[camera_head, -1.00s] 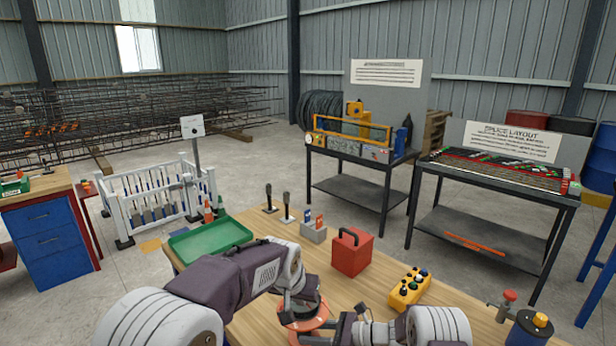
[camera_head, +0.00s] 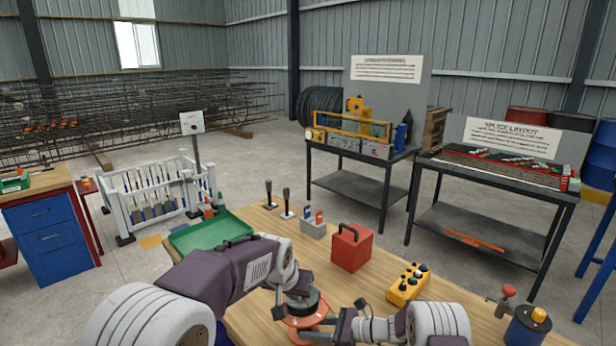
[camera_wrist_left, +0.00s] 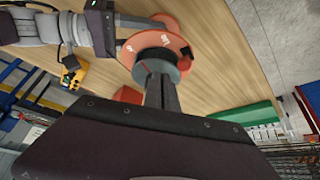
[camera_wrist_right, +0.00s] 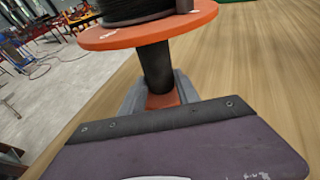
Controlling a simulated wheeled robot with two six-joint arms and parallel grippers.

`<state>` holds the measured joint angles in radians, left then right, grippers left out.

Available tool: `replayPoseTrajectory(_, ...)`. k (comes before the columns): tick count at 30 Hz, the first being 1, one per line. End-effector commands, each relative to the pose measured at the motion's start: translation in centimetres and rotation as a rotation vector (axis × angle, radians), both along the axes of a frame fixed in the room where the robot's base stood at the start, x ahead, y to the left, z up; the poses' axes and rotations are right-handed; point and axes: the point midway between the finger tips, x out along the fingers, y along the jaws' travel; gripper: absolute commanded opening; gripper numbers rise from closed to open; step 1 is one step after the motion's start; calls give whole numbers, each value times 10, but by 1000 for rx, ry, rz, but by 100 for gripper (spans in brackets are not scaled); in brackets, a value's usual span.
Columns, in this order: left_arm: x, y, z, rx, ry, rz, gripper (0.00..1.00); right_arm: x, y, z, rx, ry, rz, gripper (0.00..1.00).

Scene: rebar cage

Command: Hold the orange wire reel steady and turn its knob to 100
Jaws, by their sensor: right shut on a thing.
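The orange wire reel (camera_head: 302,322) stands on the wooden table at the bottom of the head view, partly hidden by my arms. Its round orange flange (camera_wrist_left: 172,46) and dark top knob (camera_wrist_left: 156,62) show in the left wrist view; I cannot read the knob's setting. My left gripper (camera_wrist_left: 162,84) has its fingertips at the knob; whether they grip it is unclear. In the right wrist view, my right gripper (camera_wrist_right: 158,92) is shut on the reel's lower stem (camera_wrist_right: 156,68), under the orange flange (camera_wrist_right: 150,30).
A red box with a handle (camera_head: 351,249) stands behind the reel. A yellow button box (camera_head: 408,287) lies to its right, and a green tray (camera_head: 211,231) to the left. A dark-blue canister (camera_head: 528,326) stands at the right edge. Bare tabletop (camera_head: 455,293) lies between these.

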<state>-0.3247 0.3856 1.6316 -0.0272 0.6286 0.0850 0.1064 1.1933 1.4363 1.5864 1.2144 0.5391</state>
Motion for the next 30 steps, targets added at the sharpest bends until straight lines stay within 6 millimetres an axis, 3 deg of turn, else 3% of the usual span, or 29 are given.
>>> replayPoseTrajectory(4, 1, 0, 6, -1, -3, 0, 0, -2, 0, -2, -2, 4, 3, 15)
replayPoseTrajectory(15, 1, 1, 56, -1, 0, 0, 0, 0, 1, 1, 1, 0, 2, 14)
replayPoseTrajectory(25, 0, 0, 60, 0, 2, -1, 0, 1, 1, 2, 3, -3, 1, 14)
replayPoseTrajectory(30, -9, -17, 71, -9, 0, -3, 0, 1, 1, 3, 4, -3, 1, 14)
